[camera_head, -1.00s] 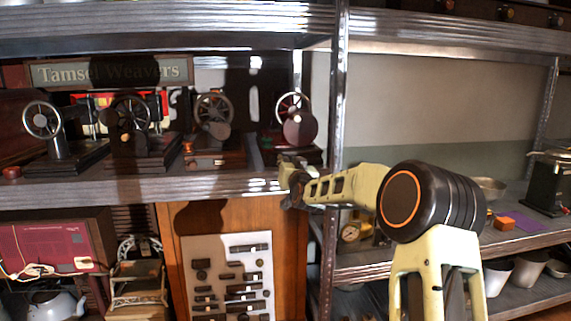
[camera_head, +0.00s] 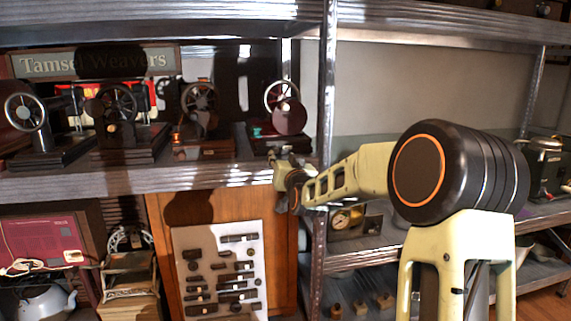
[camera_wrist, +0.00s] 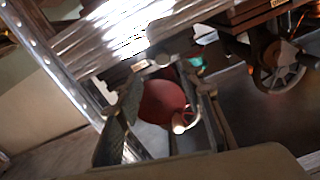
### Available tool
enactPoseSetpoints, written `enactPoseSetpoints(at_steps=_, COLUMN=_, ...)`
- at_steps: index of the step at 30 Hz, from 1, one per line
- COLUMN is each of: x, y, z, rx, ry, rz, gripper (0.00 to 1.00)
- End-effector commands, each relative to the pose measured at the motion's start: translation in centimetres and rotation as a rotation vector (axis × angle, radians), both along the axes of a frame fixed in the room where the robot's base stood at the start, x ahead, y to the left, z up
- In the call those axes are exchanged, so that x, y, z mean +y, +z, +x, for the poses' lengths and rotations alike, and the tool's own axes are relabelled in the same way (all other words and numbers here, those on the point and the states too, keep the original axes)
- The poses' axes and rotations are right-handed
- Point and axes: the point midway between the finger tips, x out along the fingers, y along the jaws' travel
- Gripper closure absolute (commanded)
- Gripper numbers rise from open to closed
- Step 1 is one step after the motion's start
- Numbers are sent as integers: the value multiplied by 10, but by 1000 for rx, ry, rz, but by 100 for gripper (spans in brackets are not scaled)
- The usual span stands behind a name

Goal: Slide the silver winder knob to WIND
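The rightmost sewing machine (camera_head: 289,115) stands on the upper shelf, with a spoked wheel and a dark red disc. In the wrist view the red disc (camera_wrist: 163,100) shows between my fingers, with a small pale knob (camera_wrist: 180,124) at its lower right. I cannot tell whether this is the silver winder knob, and no WIND mark is readable. My gripper (camera_head: 284,168) is at the shelf's front edge, below and in front of that machine. In the wrist view my gripper (camera_wrist: 168,112) has its fingers apart with nothing visibly held.
More hand-wheel machines (camera_head: 200,110) stand to the left on the same shelf. A metal post (camera_head: 326,90) rises close to the right of my gripper. The metal shelf edge (camera_head: 130,183) runs across below the machines. A board of dark parts (camera_head: 222,270) leans underneath.

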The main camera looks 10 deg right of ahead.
Motion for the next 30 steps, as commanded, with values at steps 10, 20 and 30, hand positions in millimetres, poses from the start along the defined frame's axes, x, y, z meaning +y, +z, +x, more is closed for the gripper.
enactPoseSetpoints(at_steps=10, x=-1, y=0, z=-39, rx=-1, ry=-1, rz=0, gripper=65)
enactPoseSetpoints(at_steps=20, x=-1, y=0, z=-42, rx=-1, ry=-1, rz=1, gripper=65)
enactPoseSetpoints(at_steps=30, x=0, y=0, z=-42, rx=-1, ry=-1, rz=0, gripper=65)
